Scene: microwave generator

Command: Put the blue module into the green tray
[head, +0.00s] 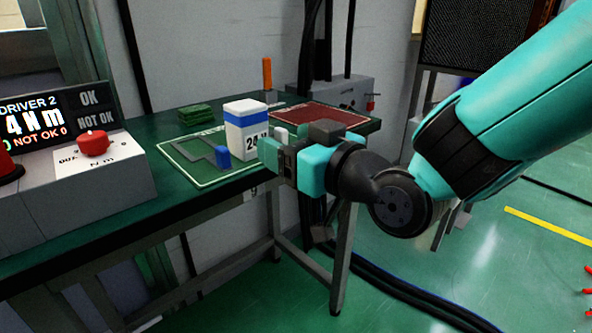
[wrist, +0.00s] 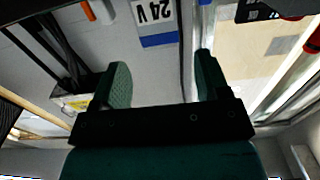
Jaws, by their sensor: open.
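A white box marked 24 V with a blue band (head: 245,125) stands upright on the bench. It also shows upside down in the wrist view (wrist: 156,22). A small plain blue block (head: 222,157) sits in the flat green tray with a pale rim (head: 198,186). I cannot tell which one is the blue module. The box overlaps the tray's right end in the picture; whether it stands inside is unclear. My gripper (head: 272,155) is just right of the box, its fingers open and empty. In the wrist view, the box lies beyond the gap between my fingertips (wrist: 162,68).
A red tray (head: 318,115) lies at the right end of the bench. Green boards (head: 195,113) are stacked behind the green tray. An orange-handled tool (head: 267,75) stands at the back near a grey unit (head: 350,90). A driver display (head: 60,150) fills the left.

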